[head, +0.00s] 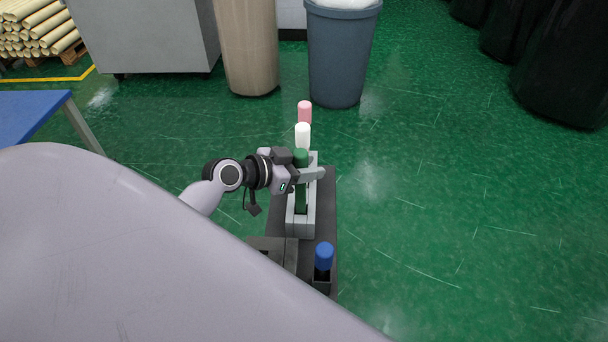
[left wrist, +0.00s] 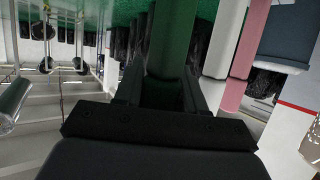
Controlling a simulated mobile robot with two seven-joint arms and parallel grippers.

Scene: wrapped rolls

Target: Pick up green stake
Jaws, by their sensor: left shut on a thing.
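The green stake (head: 301,158) stands upright in a grey holder (head: 300,224) on a dark narrow stand, in the middle of the head view. My left gripper (head: 305,174) reaches in from the left and is shut on the green stake below its top. In the left wrist view the green stake (left wrist: 172,40) runs up between the two fingers. I cannot tell whether its lower end still sits in the holder. My right gripper is not in view.
A white stake (head: 302,136) and a pink stake (head: 305,112) stand just behind the green one. A blue-topped stake (head: 324,256) stands in front in a dark socket. A grey bin (head: 340,55) and a tan bin (head: 248,45) stand behind.

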